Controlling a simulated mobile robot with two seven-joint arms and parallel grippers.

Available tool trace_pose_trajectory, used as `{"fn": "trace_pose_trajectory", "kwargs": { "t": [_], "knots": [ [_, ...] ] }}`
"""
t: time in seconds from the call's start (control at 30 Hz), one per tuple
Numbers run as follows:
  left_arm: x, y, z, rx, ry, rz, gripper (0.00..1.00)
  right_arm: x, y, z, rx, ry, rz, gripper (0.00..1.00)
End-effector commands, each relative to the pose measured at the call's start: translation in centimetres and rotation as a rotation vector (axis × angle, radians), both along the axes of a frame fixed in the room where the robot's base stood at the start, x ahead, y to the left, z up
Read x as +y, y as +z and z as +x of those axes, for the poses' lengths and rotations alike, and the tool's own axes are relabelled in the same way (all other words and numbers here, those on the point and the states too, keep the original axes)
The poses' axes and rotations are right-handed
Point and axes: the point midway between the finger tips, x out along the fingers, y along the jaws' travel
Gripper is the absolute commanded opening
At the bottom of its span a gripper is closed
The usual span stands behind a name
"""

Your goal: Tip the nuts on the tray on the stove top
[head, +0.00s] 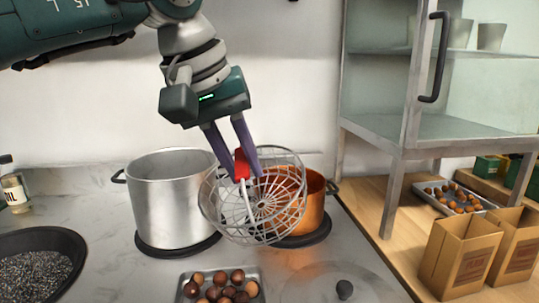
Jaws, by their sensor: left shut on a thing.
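My left gripper (246,160) is shut on the red handle (242,166) of a round wire strainer (268,207). It holds the strainer tilted in front of a copper pot (318,212), partly covering that pot from view. I see no nuts in the strainer. A small metal tray (262,274) with several brown nuts (221,286) sits at the bottom edge, below the strainer, and is cut off by the frame. A second metal tray (421,188) with nuts lies on the wooden counter at the right. My right gripper is not in view.
A tall steel pot (172,208) stands left of the copper pot, each on a dark round plate. A black bowl (70,242) of dark grains is at the left. A glass lid (310,285) lies bottom right. Open paper bags (456,262) stand below a glass-fronted cabinet (375,122).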

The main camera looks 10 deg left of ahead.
Motion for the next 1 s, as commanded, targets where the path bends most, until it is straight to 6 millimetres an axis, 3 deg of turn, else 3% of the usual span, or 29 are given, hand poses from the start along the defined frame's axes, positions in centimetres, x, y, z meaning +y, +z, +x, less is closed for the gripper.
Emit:
{"fn": "trace_pose_trajectory", "kwargs": {
  "t": [0.2, 0.53, 1.0],
  "knots": [
    [-0.3, 2.9, -1.7, 0.003, -0.003, 0.006, 0.00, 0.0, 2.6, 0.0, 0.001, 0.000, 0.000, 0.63],
    [-1.0, 6.6, -5.1, 0.003, -0.002, 0.004, 0.00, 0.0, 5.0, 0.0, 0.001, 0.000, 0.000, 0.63],
    [-1.1, 7.1, -5.8, 0.004, 0.000, 0.003, 0.00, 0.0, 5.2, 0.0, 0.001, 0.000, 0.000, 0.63]
  ]
}}
